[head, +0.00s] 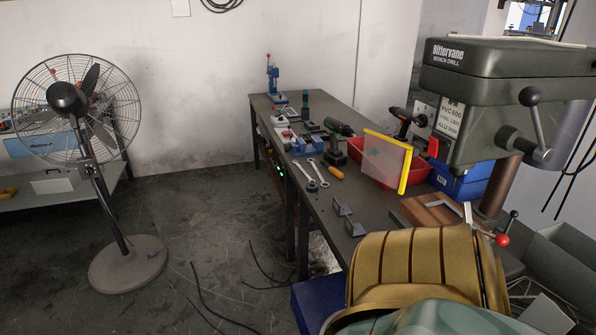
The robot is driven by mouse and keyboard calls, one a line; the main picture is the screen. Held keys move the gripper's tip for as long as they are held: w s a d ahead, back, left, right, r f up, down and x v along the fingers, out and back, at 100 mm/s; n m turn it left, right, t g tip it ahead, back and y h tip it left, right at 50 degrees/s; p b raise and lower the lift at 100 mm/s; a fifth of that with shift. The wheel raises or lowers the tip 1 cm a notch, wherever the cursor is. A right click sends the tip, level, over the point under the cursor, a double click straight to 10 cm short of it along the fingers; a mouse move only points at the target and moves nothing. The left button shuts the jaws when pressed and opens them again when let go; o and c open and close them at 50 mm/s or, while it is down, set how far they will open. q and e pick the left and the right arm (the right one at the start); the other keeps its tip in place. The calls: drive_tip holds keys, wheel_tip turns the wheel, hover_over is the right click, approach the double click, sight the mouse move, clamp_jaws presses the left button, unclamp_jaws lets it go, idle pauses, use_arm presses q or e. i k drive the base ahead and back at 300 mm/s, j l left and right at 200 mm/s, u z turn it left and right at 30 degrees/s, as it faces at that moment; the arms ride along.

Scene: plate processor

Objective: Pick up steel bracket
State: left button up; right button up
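Two small grey angled metal pieces lie on the dark workbench (318,205) near its front edge, and they look like brackets. One bracket (342,208) is slightly farther back, and the other bracket (354,228) is just nearer. A pale L-shaped metal piece (447,207) rests on a wooden board (425,212) under the bench drill. I cannot tell which of these is the steel bracket. Neither of my grippers is in view, and nothing is seen touching these pieces.
The bench drill (500,75) overhangs the right side. A gold ribbed shape (415,265), which I cannot identify, hides the near bench. A fan (80,110) stands left; the floor between is mostly clear.

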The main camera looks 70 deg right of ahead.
sight(343, 206)
drive_tip(key=i+z, duration=0.35)
drive_tip(key=z, duration=0.15)
drive_tip(key=i+j+z, duration=0.15)
drive_tip(key=i+z, duration=0.3)
drive_tip(key=k, duration=0.1)
